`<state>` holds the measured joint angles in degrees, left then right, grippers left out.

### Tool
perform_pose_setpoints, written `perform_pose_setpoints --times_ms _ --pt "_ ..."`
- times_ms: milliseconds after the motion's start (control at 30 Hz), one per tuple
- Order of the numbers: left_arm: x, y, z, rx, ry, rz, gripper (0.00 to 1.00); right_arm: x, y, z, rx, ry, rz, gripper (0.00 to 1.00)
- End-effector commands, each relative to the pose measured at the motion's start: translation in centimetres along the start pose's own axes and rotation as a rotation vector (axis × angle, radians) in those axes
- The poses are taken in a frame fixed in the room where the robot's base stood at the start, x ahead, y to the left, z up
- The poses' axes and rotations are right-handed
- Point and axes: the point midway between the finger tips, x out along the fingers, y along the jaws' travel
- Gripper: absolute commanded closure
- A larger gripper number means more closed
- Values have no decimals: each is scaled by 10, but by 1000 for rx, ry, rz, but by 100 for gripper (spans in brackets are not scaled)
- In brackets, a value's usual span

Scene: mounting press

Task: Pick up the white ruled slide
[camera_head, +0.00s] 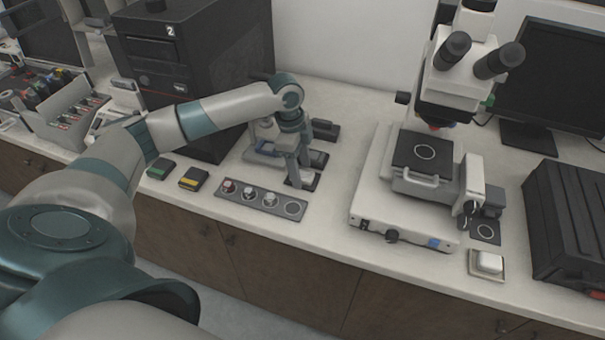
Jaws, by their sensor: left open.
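I cannot make out a slide with ruled lines; it may be hidden or too small to tell. My left arm comes in from the left and its wrist bends down over the counter. My left gripper (299,176) is open, pointing down just behind the right part of a grey strip (240,195) with several round places. Round pieces sit in the strip's left places, and its rightmost ring looks empty. The gripper and wrist partly hide the small dark and grey fixtures behind them. My right gripper is not in view.
A microscope (440,100) with a black ringed stage stands right of the gripper. A small tray (473,271) with a white block lies at the front right. Green-labelled (160,169) and yellow-labelled (193,179) dark boxes lie left. A black tower (185,75) stands behind my arm.

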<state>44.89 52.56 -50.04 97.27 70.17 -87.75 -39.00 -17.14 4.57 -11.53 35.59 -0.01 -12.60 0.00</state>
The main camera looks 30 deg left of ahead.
Motion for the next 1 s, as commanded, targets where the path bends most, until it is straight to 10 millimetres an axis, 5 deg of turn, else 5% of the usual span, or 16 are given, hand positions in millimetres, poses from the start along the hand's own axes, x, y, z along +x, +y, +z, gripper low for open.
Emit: perform_pose_setpoints --times_ms 500,700,1000 --pt "3 0 0 1 1 0 45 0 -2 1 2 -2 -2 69" --pt "3 0 0 1 1 0 90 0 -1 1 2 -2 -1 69" --pt "2 0 0 1 1 -1 90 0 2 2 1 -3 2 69"
